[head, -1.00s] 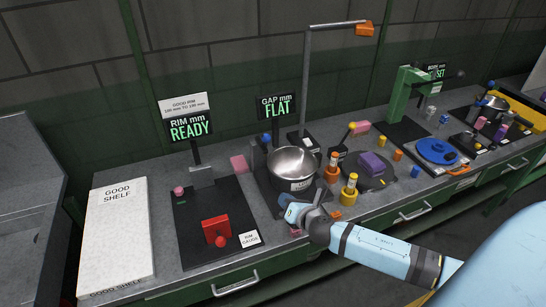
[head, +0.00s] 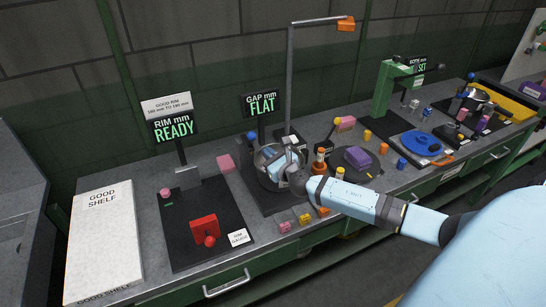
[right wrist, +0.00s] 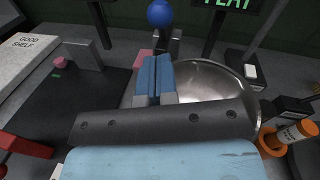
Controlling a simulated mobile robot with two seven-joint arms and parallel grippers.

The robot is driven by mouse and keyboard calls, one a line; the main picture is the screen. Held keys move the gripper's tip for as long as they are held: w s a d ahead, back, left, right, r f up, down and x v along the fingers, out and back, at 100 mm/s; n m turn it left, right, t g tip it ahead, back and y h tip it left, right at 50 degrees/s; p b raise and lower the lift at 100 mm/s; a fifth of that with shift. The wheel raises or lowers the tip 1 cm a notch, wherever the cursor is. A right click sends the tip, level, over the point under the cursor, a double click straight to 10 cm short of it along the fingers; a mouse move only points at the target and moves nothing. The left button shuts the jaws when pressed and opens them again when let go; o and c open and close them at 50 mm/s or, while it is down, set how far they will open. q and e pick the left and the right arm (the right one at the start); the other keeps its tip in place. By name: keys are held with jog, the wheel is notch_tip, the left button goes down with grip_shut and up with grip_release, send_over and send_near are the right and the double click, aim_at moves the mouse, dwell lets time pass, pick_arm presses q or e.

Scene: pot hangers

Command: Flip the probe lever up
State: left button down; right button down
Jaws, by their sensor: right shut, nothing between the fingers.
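The gap station has a black base with a steel pot (head: 262,184) on it, also in the right wrist view (right wrist: 218,88). A blue ball knob (head: 251,136) stands behind the pot's left side; it seems to be the probe lever's end and shows at the top of the right wrist view (right wrist: 160,13). My right gripper (head: 268,160) is shut and empty, over the pot's left part. In the right wrist view its blue fingers (right wrist: 155,75) point toward the knob, with a visible space between. My left gripper is not in view.
The rim gauge with a red block (head: 204,228) lies to the left. The gap display (head: 262,104) reads FLAT behind the pot. A tall post (head: 289,80) rises beside it. An orange-and-white bottle (head: 319,162) stands right of the pot. Small blocks (head: 304,218) lie in front.

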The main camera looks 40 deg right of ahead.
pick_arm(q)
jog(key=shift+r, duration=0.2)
pick_arm(e)
jog(key=w, duration=0.5)
jog(key=shift+w+f, duration=0.1)
jog(key=shift+w, duration=0.05)
jog(key=shift+w, duration=0.1)
